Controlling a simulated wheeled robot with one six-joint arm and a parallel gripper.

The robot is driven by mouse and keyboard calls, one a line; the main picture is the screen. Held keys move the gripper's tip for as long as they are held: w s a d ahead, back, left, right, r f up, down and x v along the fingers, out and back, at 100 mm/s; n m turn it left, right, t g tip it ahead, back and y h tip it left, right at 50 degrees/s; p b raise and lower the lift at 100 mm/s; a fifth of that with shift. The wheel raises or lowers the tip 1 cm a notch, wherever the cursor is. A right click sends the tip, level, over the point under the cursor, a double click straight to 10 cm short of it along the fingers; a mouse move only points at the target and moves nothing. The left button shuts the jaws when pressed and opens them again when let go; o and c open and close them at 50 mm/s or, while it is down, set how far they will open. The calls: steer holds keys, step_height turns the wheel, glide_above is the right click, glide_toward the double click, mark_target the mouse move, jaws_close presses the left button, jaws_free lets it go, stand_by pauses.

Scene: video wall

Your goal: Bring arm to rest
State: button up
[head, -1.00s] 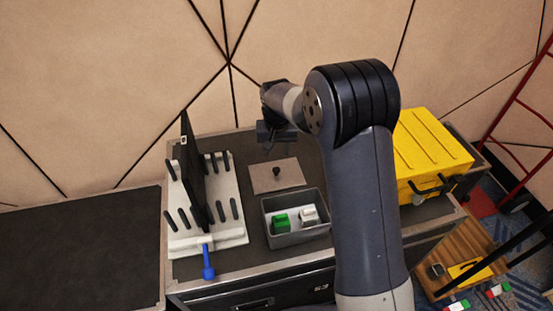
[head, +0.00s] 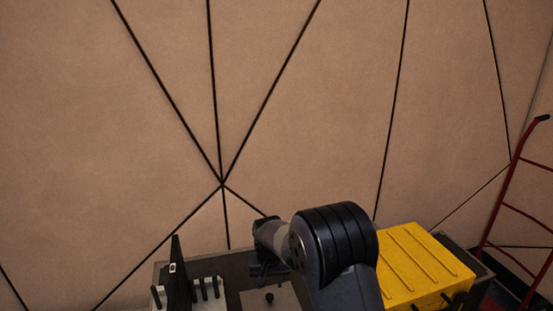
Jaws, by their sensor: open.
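My arm rises from the bottom edge of the head view and bends at a dark rounded joint. My gripper (head: 268,270) is at the end of the arm, small and dark, over the back part of the dark case top (head: 237,276). The jaws are open and I see nothing held in them; the fingertips are hard to make out. A flat grey plate with a black knob (head: 270,300) lies just below the gripper in the picture, partly cut off by the bottom edge.
A white rack (head: 208,302) with black pegs holds an upright black panel (head: 178,275) at the left. A yellow case (head: 425,262) stands right of my arm. A red hand truck frame (head: 505,205) leans at the far right. The panelled tan wall (head: 300,120) fills the background.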

mark_target(270, 296)
steer(key=f, duration=0.7)
steer(key=shift+w, duration=0.35)
step_height(270, 296, up, 3)
steer(key=shift+r, duration=0.55)
